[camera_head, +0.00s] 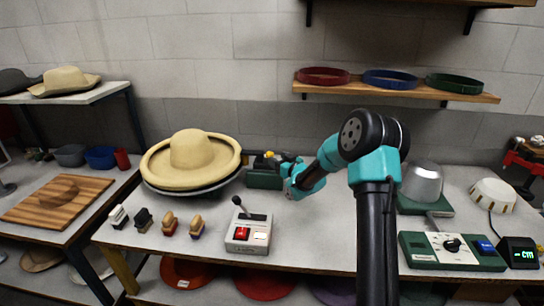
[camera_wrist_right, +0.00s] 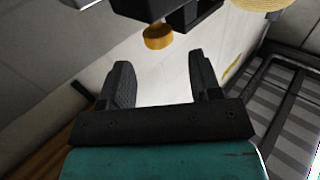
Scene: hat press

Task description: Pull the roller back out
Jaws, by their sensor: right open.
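A low dark green unit (camera_head: 264,179) stands on the bench behind the middle, right of the large straw hat. A small yellow part and dark parts show on its top, and my right gripper partly hides them. In the right wrist view a dark block (camera_wrist_right: 185,18) with a round wooden-yellow knob (camera_wrist_right: 158,37) sits ahead of my fingers. I cannot tell for sure which part is the roller. My right gripper (camera_wrist_right: 160,75) is open and empty, with the knob beyond the fingertips and apart from them. My left gripper is not in view.
A wide straw hat (camera_head: 191,155) lies just left of the green unit. A lever box (camera_head: 248,232) and several small brushes stand at the front. A metal dome (camera_head: 422,182) and a green control panel (camera_head: 452,251) are on the right.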

